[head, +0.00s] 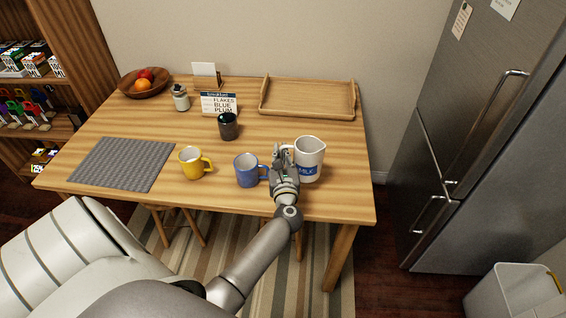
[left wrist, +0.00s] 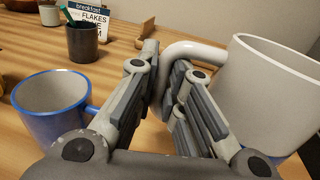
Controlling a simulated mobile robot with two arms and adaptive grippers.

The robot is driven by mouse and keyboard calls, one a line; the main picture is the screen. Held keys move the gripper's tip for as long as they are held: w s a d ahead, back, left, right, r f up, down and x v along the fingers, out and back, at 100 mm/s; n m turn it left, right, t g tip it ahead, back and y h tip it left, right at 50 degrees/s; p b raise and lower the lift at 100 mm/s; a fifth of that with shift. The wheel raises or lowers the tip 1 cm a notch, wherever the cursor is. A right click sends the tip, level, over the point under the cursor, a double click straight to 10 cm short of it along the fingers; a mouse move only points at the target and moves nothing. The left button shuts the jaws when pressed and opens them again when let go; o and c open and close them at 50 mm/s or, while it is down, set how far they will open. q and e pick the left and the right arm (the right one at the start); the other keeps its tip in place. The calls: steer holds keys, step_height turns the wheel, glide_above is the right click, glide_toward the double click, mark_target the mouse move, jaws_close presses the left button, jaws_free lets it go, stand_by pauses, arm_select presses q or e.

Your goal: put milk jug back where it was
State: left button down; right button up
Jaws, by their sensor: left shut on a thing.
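The milk jug (head: 309,158) is white with a blue label and stands upright at the right front of the wooden table. I cannot tell whether its base touches the table. My left gripper (head: 283,166) is at the jug's left side. In the left wrist view the left gripper (left wrist: 172,85) is shut on the handle of the milk jug (left wrist: 272,85), and its fingers hide part of that handle. The jug's inside looks empty and pale. My right gripper is not in view.
A blue mug (head: 246,170) stands close left of my gripper, with a yellow mug (head: 192,163) further left. A dark cup (head: 228,126), a breakfast sign (head: 219,104) and an empty wooden tray (head: 308,114) are behind. A grey mat (head: 121,164) lies at left. Table between jug and tray is clear.

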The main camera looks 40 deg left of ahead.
arm_select(q)
steer(key=f+b, duration=0.1)
steer(key=f, duration=0.1)
steer(key=w+f+b, duration=0.1)
steer(key=f+b, duration=0.1)
steer(key=w+a+f+b, duration=0.1)
steer(key=shift+w+f, duration=0.15)
steer(key=shift+f, duration=0.25)
steer(key=shift+r, duration=0.1)
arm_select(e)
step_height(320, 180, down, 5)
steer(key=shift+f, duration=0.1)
arm_select(q)
steer(key=c, duration=2)
jaws_free()
steer(key=shift+f+b, duration=0.25)
steer(key=shift+b, duration=0.05)
steer(key=o, duration=0.5)
steer(key=shift+c, duration=0.2)
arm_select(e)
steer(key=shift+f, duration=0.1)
